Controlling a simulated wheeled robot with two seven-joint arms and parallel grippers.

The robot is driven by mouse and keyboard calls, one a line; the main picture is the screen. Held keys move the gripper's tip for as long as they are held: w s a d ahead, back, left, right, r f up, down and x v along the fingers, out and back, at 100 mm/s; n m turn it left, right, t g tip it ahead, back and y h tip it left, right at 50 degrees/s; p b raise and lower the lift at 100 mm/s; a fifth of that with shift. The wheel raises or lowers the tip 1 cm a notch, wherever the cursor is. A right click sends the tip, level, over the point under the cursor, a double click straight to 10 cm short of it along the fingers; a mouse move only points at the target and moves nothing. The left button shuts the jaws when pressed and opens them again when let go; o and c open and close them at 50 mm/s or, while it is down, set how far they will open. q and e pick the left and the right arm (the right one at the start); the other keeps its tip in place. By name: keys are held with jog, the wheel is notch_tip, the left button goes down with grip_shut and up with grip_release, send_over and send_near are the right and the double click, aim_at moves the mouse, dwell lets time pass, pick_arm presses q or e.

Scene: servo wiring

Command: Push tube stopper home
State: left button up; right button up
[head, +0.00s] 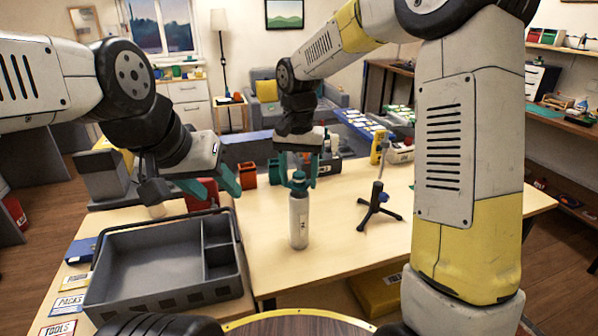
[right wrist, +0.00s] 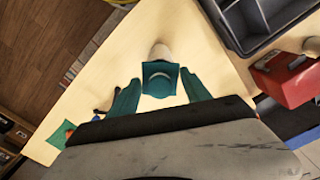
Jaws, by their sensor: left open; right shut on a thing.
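I cannot tell how far the top sits in the tube. My left gripper (head: 210,187) is open and empty above the back of the grey tray.
A grey compartment tray (head: 165,304) fills the left of the table. A black tripod stand (head: 377,208) is right of the tube. The table front between tray and tripod is clear around the tube.

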jog(key=shift+f, duration=1.3)
jog(key=o, duration=1.4)
notch_tip(320, 180, up, 7)
jog(key=shift+r, duration=0.2)
jog(key=shift+s+d+r+n+t+y, duration=0.4)
jog(key=shift+s+d+r+t, duration=0.55)
jog(key=shift+s+d, duration=1.85)
jog(key=shift+s+d+r+n+t+y, duration=0.4)
jog(key=shift+s+d+r+t, duration=0.5)
jog(key=shift+s+d, duration=1.95)
jog(key=shift+s+d+r+n+t+y, duration=0.45)
jog(key=shift+s+d+t, duration=0.9)
jog(key=shift+s, duration=2.8)
